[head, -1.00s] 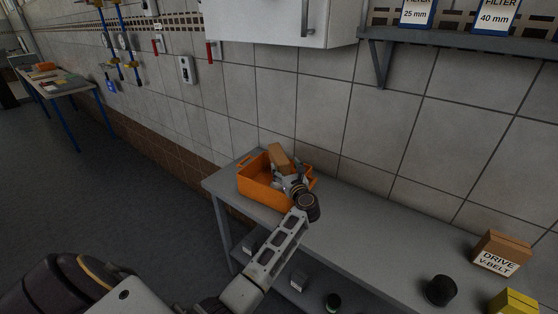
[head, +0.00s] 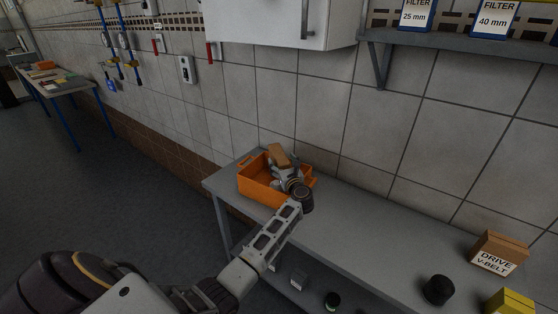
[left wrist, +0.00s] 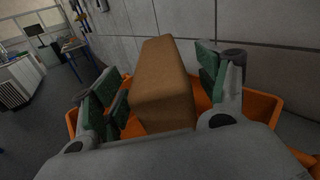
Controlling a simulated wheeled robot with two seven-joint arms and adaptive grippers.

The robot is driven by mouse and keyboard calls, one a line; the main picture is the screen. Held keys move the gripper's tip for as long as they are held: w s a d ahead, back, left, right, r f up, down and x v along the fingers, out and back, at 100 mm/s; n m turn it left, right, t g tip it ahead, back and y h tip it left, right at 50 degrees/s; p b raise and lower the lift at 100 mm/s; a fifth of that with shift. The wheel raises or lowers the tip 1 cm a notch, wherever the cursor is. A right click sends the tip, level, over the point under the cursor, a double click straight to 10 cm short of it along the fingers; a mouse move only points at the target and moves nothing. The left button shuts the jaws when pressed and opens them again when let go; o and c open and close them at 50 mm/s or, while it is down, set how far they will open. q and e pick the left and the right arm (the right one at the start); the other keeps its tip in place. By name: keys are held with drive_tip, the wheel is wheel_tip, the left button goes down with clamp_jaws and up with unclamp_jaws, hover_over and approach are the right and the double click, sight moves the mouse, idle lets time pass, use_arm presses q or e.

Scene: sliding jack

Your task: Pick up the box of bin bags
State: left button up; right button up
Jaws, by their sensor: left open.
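A plain brown cardboard box (head: 278,154) stands tilted in an orange crate (head: 258,190) on the grey bench; no label shows on the sides I see. My left gripper (head: 283,172) is at the crate, next to the box. In the left wrist view the box (left wrist: 161,85) rises between the two green-padded fingers of my open left gripper (left wrist: 150,92). A gap shows between the box and the left finger; the right finger is closer to the box. The box's lower end is hidden by the gripper. My right gripper is not in view.
The crate's rim (left wrist: 262,105) surrounds the gripper closely, and the tiled wall (head: 345,130) is just behind. The bench (head: 350,213) is bare to the right, up to a black cylinder (head: 438,290), a drive V-belt box (head: 499,252) and a yellow box (head: 510,301).

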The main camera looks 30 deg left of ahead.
use_arm(q)
drive_tip(key=shift+x, duration=1.3)
drive_tip(key=c, duration=1.4)
drive_tip(key=shift+r, duration=0.1)
drive_tip(key=shift+r, duration=0.1)
drive_tip(key=shift+r, duration=4.9)
